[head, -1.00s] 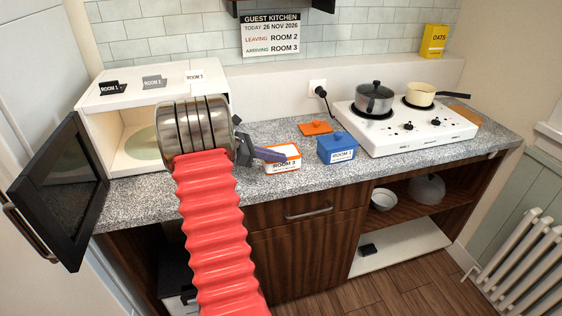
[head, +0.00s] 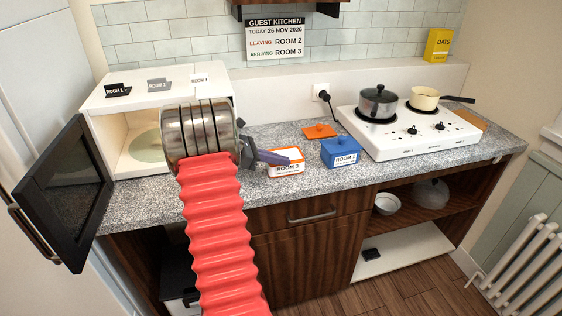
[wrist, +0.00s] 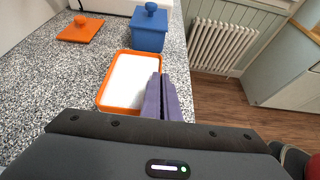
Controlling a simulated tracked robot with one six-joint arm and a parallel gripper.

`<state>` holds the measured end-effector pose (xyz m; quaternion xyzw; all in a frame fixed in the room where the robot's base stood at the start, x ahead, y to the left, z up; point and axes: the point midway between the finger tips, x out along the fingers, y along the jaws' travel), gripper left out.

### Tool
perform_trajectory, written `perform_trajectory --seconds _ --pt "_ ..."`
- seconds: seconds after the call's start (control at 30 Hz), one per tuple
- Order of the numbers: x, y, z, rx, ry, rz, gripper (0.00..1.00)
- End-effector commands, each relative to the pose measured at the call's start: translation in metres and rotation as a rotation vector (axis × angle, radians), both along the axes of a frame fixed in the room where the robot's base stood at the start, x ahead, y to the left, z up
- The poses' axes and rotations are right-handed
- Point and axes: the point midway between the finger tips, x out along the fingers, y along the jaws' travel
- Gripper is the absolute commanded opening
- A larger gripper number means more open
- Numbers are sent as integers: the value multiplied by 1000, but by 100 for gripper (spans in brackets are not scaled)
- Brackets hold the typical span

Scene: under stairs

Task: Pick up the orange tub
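The orange tub (head: 286,169) stands open on the counter, with a white label reading ROOM 3 on its front. In the wrist view the tub (wrist: 102,99) shows an orange rim and a white inside. My gripper (wrist: 161,90) has its two purple fingers close together at the tub's right rim, one on the inner side and one on the outer, with the wall seemingly between them. In the head view my gripper (head: 275,158) reaches the tub from the left. The tub appears to rest on the counter.
An orange lid (head: 319,131) lies behind the tub. A blue lidded tub (head: 340,153) labelled ROOM 1 stands close on its right. The white hob (head: 420,135) holds two pots. An open microwave (head: 128,143) is at left, its dark door (head: 66,193) swung forward.

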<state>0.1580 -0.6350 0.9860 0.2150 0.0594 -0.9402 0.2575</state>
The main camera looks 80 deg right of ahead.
Motion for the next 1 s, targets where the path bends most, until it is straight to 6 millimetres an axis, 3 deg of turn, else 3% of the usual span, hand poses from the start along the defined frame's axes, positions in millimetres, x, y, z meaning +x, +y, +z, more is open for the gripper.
perform_trajectory --seconds 0.37,1.0 --pt "0 0 18 -3 -1 0 0" --pt "0 0 75 -4 -1 0 0"
